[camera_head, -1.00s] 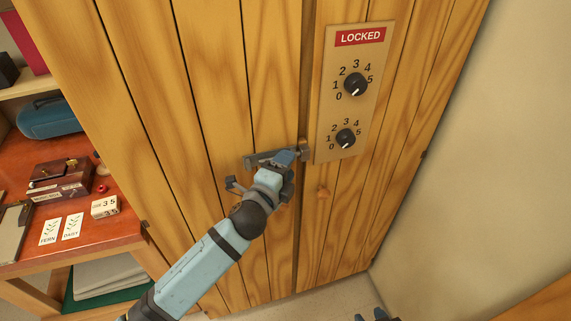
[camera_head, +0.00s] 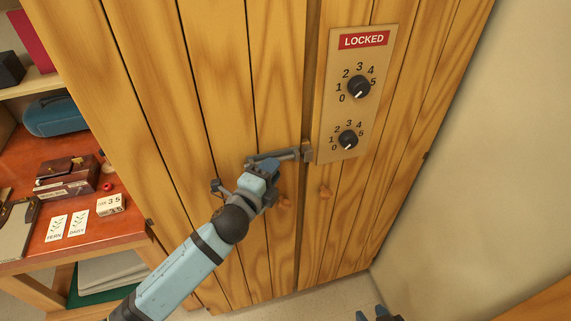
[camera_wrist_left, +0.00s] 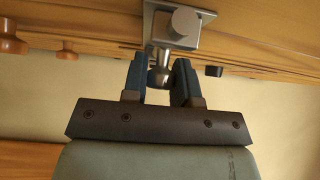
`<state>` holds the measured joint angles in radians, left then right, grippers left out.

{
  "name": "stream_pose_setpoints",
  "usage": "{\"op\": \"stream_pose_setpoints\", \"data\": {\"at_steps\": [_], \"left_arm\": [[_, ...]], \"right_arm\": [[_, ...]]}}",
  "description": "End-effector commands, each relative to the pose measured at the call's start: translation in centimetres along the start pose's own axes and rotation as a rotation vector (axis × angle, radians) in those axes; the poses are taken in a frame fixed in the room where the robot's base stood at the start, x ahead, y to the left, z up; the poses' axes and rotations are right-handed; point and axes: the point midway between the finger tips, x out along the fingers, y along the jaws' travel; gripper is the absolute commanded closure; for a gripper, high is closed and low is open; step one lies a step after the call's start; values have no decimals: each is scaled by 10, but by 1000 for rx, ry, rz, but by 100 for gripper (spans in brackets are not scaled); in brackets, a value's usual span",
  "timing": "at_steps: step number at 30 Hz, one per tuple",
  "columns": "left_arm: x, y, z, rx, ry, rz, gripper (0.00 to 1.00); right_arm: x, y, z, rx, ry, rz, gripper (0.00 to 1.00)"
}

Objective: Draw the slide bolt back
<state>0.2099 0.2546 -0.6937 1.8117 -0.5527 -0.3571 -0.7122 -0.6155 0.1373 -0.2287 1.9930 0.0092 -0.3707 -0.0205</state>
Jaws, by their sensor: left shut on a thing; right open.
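The slide bolt (camera_head: 275,156) is a grey metal fitting lying across the wooden door near the seam, with a keeper (camera_head: 307,151) at its right end. My left gripper (camera_head: 268,170) is at the bolt, just under its bar, and covers part of it. In the left wrist view the bolt's round knob (camera_wrist_left: 160,76) sits between the two blue fingers, below a metal plate (camera_wrist_left: 182,28); the gripper is shut on it. Whether the bar's tip is clear of the keeper I cannot tell. My right gripper (camera_head: 372,315) is open and empty at the bottom edge, partly cut off.
Right of the seam, a panel (camera_head: 335,110) carries two numbered dials and a red LOCKED sign (camera_head: 363,41). A red-brown desk (camera_head: 125,230) with cards and boxes stands at the left. Bare wall is at the right.

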Motion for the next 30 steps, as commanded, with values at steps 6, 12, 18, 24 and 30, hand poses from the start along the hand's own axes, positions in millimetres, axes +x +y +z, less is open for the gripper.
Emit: {"op": "stream_pose_setpoints", "data": {"at_steps": [6,12,18,24,30], "left_arm": [[-5,0,6,1,-3,2,100],[-4,0,5,1,-2,1,50],[-4,0,4,1,-1,1,49],[-12,1,4,1,0,1,49],[-49,4,5,1,-1,3,49]], "right_arm": [[-1,1,1,2,-3,4,57],[0,1,4,2,-9,4,57],[0,0,3,2,-8,2,57],[0,0,3,3,-4,1,57],[4,-1,8,4,-3,-1,57]]}}
